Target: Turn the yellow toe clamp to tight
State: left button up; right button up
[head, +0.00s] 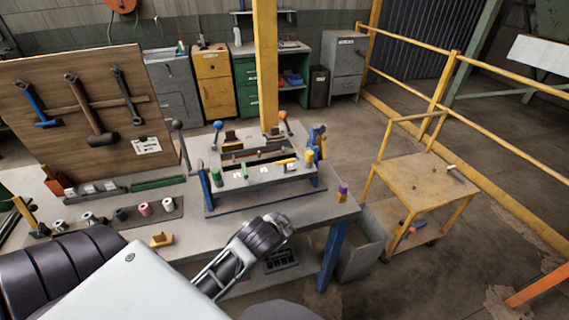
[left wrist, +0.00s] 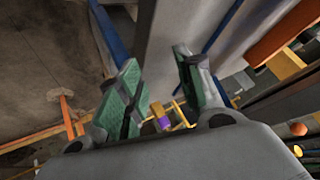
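On the workbench stands a grey fixture (head: 262,183) with blue side posts. A small yellow block (head: 308,156) sits at its right end, beside a yellow-orange bar (head: 287,161); I cannot tell for certain which is the toe clamp or how tight it is. My left gripper (head: 280,224) is in front of and below the fixture near the bench's front edge, apart from it. In the left wrist view its green-padded fingers (left wrist: 157,62) are apart with nothing held between them. My right gripper is out of view.
Ball-ended levers (head: 283,115) rise around the fixture. A yellow-and-purple piece (head: 342,191) stands at the bench's right corner. A tool board (head: 85,105) stands at left. A grey bin (head: 361,240) and yellow cart (head: 425,183) are at right.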

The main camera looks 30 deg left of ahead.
pick_arm(q)
jog(key=w+r+m+t+h, duration=0.1)
jog(key=w+r+m+t, duration=0.4)
jog(key=r, duration=0.8)
jog(key=w+r+m+t+h, duration=0.1)
jog(key=w+r+m+t, duration=0.2)
jog(key=w+r+t, duration=0.65)
jog(key=s+d+r+m+g+h, duration=0.3)
jog(key=d+r+m+g+h, duration=0.2)
jog(key=d+r+m+h, duration=0.5)
jog(key=s+d+r+m+g+h, duration=0.4)
jog(key=m+h, duration=0.3)
jog(key=m, duration=0.7)
jog(key=s+a+f+m+g+y, duration=0.1)
jog(key=a+f+m+g+y, duration=0.4)
jog(key=f+m+g+y, duration=0.3)
jog(key=a+f+m+g+y, duration=0.1)
jog(key=a+y, duration=0.7)
jog(key=a, duration=0.9)
jog(key=shift+a+f, duration=0.3)
jog(key=shift+a, duration=0.1)
